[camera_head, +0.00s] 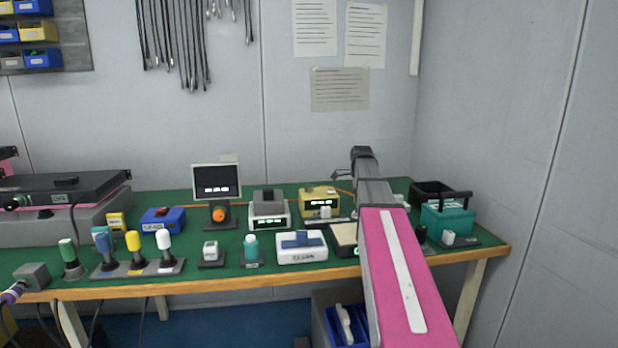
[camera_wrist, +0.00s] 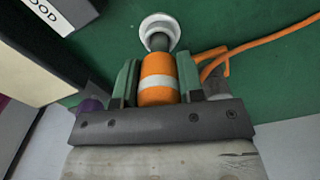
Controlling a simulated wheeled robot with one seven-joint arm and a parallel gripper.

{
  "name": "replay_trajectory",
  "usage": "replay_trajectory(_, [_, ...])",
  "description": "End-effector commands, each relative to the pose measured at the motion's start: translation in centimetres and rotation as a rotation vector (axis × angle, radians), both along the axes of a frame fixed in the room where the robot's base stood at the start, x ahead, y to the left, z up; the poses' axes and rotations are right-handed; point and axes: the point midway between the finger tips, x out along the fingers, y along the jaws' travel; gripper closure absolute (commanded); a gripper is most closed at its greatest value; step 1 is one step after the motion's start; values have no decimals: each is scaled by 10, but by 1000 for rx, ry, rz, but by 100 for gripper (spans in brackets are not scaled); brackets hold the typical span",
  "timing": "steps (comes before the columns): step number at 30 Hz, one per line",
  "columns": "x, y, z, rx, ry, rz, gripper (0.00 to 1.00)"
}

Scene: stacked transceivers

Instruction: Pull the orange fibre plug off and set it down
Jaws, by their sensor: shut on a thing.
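The orange fibre plug (camera_wrist: 157,82) has a white band and a grey-green nose, and is in the middle of the wrist view. My gripper (camera_wrist: 158,88) is shut on it, one finger along each side. The nose points at a white round collar (camera_wrist: 160,24) and overlaps it in this view; I cannot tell whether it is seated there or apart. An orange cable (camera_wrist: 250,46) runs off to the right. In the head view my arm reaches over the right part of the bench, and the plug cannot be made out there.
The green bench top (camera_wrist: 112,28) shows around the collar. A dark and cream box labelled "OOD" (camera_wrist: 48,14) stands close on the left. In the head view a yellow device (camera_head: 318,198) is left of my arm and a teal basket (camera_head: 448,220) right of it.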

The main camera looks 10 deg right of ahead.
Motion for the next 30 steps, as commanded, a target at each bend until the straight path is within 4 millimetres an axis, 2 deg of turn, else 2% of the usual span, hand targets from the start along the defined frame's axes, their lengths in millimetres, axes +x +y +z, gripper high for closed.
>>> replay_trajectory(5, [0,0,0,0,0,0,100])
replay_trajectory(6, [0,0,0,0,0,0,51])
replay_trajectory(8, [0,0,0,0,0,0,35])
replay_trajectory(20, [0,0,6,0,-1,0,35])
replay_trajectory(23, [1,0,19,-1,-3,0,35])
replay_trajectory(30, [1,0,61,-1,-2,0,35])
